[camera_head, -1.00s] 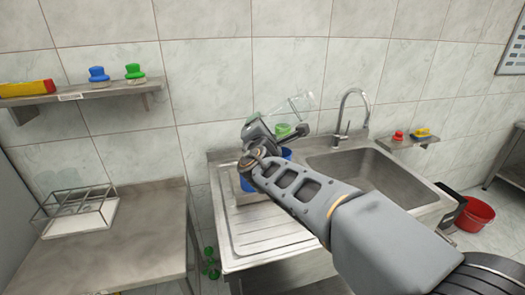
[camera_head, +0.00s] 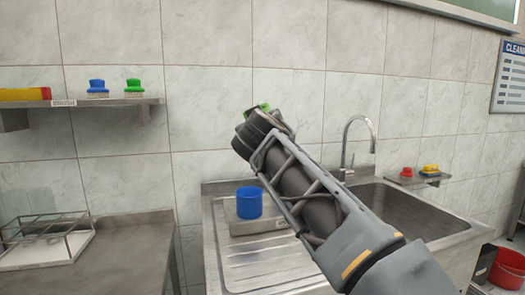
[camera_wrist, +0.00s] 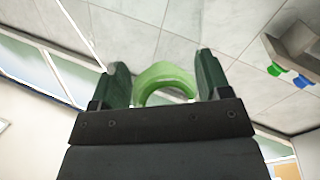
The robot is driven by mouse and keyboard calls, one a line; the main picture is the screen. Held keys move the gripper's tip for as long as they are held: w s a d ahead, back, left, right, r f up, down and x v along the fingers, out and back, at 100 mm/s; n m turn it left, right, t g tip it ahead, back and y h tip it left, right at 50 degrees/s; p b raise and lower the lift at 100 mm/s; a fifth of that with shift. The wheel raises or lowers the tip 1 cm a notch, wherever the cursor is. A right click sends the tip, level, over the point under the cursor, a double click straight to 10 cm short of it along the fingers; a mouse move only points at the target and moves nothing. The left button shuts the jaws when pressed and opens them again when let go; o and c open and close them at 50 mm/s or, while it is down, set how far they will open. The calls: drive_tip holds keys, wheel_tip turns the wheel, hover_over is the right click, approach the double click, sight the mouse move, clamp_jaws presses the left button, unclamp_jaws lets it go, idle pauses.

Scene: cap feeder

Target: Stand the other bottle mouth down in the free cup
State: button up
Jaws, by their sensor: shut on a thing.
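My gripper (camera_head: 257,116) is raised in front of the tiled wall, above and just right of the blue cup (camera_head: 249,202). In the wrist view it is shut on the bottle, whose rounded green part (camera_wrist: 165,82) shows between the two dark fingers. In the head view only a bit of green shows at the gripper's tip; the bottle's clear body and mouth cannot be made out. The blue cup stands upright on a low metal block (camera_head: 258,227) on the drainboard. My arm hides the right end of that block, so I cannot tell what stands there.
The sink basin (camera_head: 385,205) and tall tap (camera_head: 347,150) lie to the right. A wire-framed rack (camera_head: 75,243) is on the left table. A wall shelf (camera_head: 80,104) holds blue and green stoppers. A small shelf (camera_head: 420,180) at right holds red and yellow items.

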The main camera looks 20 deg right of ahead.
drive_tip(key=m+b, duration=0.1)
drive_tip(key=m, duration=0.1)
drive_tip(key=m+b, duration=0.2)
drive_tip(key=shift+f+m, duration=0.35)
drive_tip(key=shift+m, duration=0.05)
drive_tip(key=w+f+p, duration=0.1)
drive_tip(key=w+p, duration=0.5)
drive_tip(key=w, duration=1)
wheel_tip(320, 180, down, 13)
drive_tip(key=b, duration=1.3)
drive_tip(key=shift+b, duration=0.35)
drive_tip(key=shift+f+b, duration=0.6)
drive_tip(key=o, duration=1)
drive_tip(key=shift+s, duration=0.1)
